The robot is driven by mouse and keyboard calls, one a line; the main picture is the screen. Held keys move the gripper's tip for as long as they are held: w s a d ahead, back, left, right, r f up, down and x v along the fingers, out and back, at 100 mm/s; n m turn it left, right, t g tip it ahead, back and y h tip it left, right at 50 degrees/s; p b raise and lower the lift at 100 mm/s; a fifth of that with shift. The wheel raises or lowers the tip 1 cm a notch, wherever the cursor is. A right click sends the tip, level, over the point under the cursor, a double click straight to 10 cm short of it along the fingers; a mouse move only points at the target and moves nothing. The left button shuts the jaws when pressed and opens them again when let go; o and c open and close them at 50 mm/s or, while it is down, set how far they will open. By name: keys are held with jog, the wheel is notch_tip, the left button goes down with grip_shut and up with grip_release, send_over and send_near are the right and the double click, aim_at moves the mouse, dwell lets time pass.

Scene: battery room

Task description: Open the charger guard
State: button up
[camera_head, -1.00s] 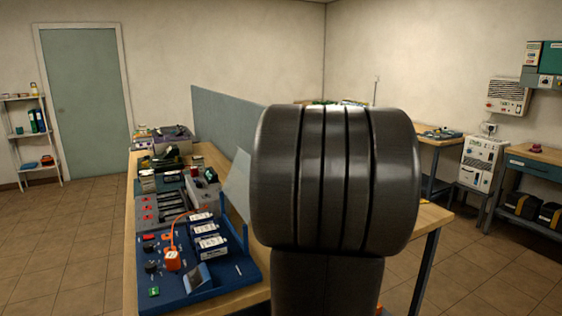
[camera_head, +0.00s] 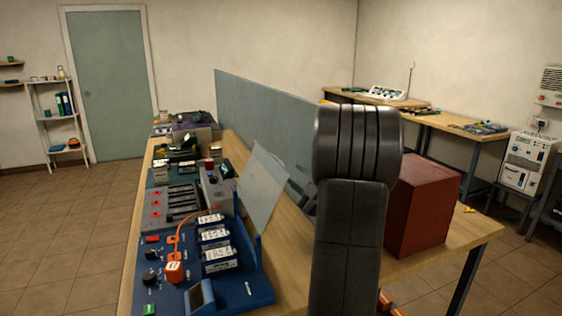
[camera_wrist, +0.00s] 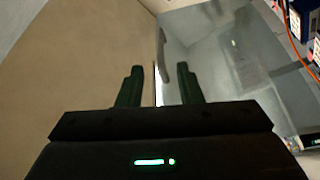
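A clear, greyish pane, which looks like the charger guard (camera_head: 262,187), stands raised and tilted at the right side of the charging gear in the head view. In the wrist view the pane (camera_wrist: 225,60) fills the right half. My gripper (camera_wrist: 160,85) shows two dark green fingers apart, with a gap between them. In the head view my arm hides most of the gripper.
A blue charger board (camera_head: 230,285) holds white battery packs (camera_head: 216,237) and an orange plug (camera_head: 174,272) with a cable. A red-brown box (camera_head: 424,205) stands on the bench right of my arm.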

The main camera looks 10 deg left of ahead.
aim_at(280, 161)
jog(key=p+x, duration=0.1)
jog(key=x, duration=0.7)
jog(key=shift+w+a+p, duration=0.1)
jog(key=shift+a+p, duration=0.05)
jog(key=shift+p, duration=0.2)
grip_shut()
